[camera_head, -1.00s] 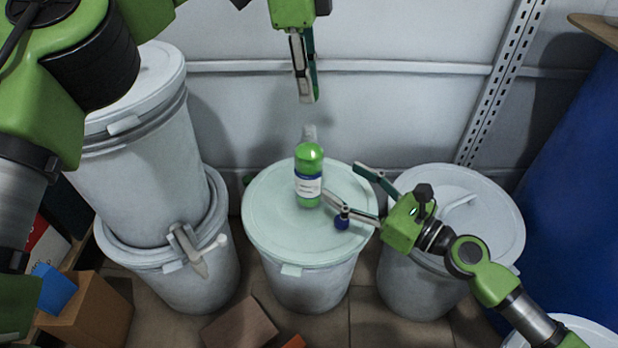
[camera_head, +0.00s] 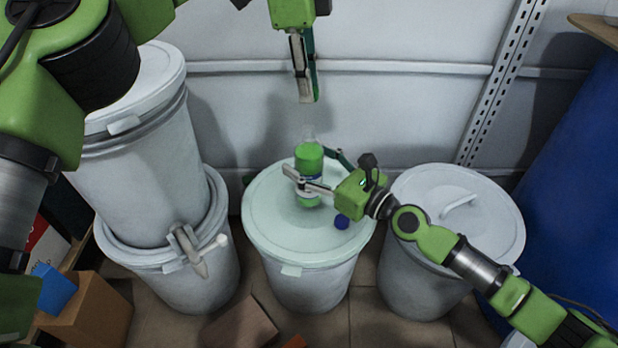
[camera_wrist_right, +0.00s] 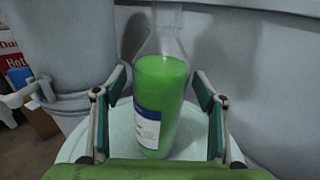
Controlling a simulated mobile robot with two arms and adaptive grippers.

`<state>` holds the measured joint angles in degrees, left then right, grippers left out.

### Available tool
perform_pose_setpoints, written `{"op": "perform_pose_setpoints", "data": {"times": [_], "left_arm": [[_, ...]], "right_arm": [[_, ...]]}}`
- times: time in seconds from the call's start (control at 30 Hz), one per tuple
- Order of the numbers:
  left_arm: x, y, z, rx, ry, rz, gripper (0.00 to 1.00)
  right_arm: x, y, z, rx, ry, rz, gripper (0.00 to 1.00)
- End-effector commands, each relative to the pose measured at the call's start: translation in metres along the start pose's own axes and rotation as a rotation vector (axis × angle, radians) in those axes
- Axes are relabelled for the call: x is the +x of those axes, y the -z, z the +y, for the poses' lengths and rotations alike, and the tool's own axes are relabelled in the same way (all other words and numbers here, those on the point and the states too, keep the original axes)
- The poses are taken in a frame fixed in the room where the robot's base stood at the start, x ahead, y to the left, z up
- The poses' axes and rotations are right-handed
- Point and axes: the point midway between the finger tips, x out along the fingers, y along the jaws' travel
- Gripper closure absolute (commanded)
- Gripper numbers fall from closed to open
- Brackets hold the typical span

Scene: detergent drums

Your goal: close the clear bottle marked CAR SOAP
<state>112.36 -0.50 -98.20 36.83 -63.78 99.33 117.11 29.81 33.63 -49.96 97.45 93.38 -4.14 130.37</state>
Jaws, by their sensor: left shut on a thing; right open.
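The clear bottle (camera_head: 309,158) with green liquid and a blue-and-white label stands upright on the middle drum's lid. Its clear neck shows no cap in the head view; in the right wrist view the bottle (camera_wrist_right: 162,95) has its top cut off. The label text is too small to read. A small round blue thing (camera_head: 342,222), perhaps the cap, lies on the lid in front of the bottle. My right gripper (camera_head: 314,172) is open, its fingers on either side of the bottle. My left gripper (camera_head: 306,98) is shut, high above and behind the bottle; what it holds is hidden.
The middle drum (camera_head: 262,230) has a pale flat lid with free room around the bottle. Stacked drums (camera_head: 150,160) stand left, a lidded drum (camera_head: 415,205) right. A large blue barrel (camera_head: 575,190) is far right. Boxes (camera_head: 95,310) lie at lower left.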

Motion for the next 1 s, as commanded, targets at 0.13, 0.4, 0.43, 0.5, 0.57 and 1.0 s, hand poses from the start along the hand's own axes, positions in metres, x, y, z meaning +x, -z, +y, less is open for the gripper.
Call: {"op": "perform_pose_setpoints", "data": {"times": [0.13, 0.4, 0.43, 0.5, 0.57, 1.0], "left_arm": [[0.000, 0.000, 0.000, 0.000, 0.000, 0.000, 0.83], [0.000, 0.000, 0.000, 0.000, 0.000, 0.000, 0.83], [0.000, 0.000, 0.000, 0.000, 0.000, 0.000, 0.83], [0.005, -0.001, 0.000, 0.000, -0.001, 0.000, 0.83], [0.013, -0.003, 0.001, 0.001, -0.002, -0.001, 0.83], [0.049, -0.006, 0.001, 0.000, 0.008, 0.002, 0.83]], "right_arm": [[0.000, 0.000, 0.000, 0.000, 0.000, 0.000, 0.35], [0.000, 0.000, 0.000, 0.000, 0.000, -0.001, 0.95], [0.000, 0.000, 0.000, 0.000, 0.000, -0.001, 0.95], [0.000, 0.000, 0.000, 0.000, 0.000, -0.001, 0.95], [0.000, 0.000, 0.000, 0.000, 0.000, -0.001, 0.95], [0.000, -0.001, 0.000, 0.000, 0.001, -0.001, 0.95]]}}
